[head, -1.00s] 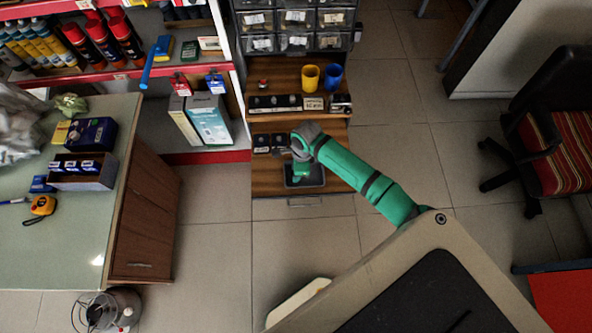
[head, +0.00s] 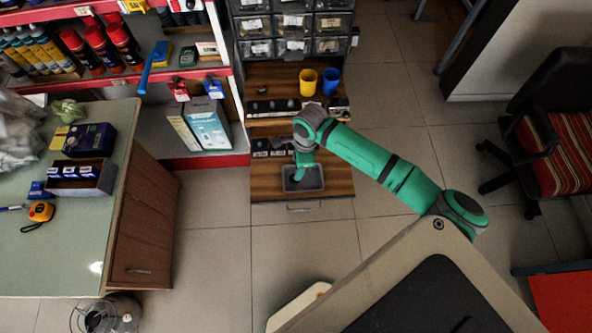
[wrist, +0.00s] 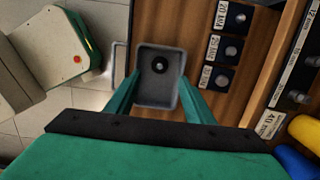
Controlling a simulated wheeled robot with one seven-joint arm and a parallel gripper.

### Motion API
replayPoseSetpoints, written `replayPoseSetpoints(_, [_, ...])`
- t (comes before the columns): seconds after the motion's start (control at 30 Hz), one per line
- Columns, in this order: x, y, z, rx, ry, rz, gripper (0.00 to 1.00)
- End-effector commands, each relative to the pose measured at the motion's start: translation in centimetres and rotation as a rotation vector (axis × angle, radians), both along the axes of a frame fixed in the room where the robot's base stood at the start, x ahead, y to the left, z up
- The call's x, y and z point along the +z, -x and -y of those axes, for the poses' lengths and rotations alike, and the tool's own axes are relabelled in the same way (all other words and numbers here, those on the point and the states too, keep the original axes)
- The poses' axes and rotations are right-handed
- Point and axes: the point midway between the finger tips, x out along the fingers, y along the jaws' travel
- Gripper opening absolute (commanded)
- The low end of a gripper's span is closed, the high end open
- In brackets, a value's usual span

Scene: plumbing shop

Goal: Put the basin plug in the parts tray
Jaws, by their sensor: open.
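A dark round piece with a lighter centre, which looks like the basin plug (wrist: 159,65), lies inside the grey parts tray (wrist: 146,98) in the wrist view. The tray also shows in the head view, on the lowest wooden shelf (head: 318,187). My gripper (wrist: 157,82) is open, its two green fingers apart on either side of the tray's near part, with nothing between them. In the head view my gripper (head: 302,180) hangs over the tray and hides part of it. The plug cannot be made out there.
Several small dark labelled holders (wrist: 224,48) stand beside the tray. A yellow cup (head: 308,82) and a blue cup (head: 331,80) stand on the shelf above. A counter (head: 75,235) is at the left. The floor in front is mostly clear.

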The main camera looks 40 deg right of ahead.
Motion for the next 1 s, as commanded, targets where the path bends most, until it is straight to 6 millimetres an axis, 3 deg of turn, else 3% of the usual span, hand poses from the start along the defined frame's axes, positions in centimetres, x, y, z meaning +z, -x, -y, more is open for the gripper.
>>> replayPoseSetpoints(0.2, [2.7, 0.2, 0.3, 0.002, 0.002, 0.000, 0.48])
replayPoseSetpoints(0.5, [3.3, 0.2, 0.2, 0.001, -0.002, 0.000, 0.48])
replayPoseSetpoints(0.6, [3.5, -0.6, -1.2, 0.006, -0.031, 0.016, 0.48])
replayPoseSetpoints(0.67, [3.8, -1.7, -3.5, 0.012, -0.077, 0.040, 0.48])
replayPoseSetpoints(0.77, [5.1, -4.4, -9.5, 0.025, -0.207, 0.098, 0.48])
replayPoseSetpoints(0.87, [7.7, -7.1, -17.2, 0.036, -0.387, 0.166, 0.48])
replayPoseSetpoints(1.0, [13.2, -9.5, -28.0, 0.040, -0.677, 0.238, 0.48])
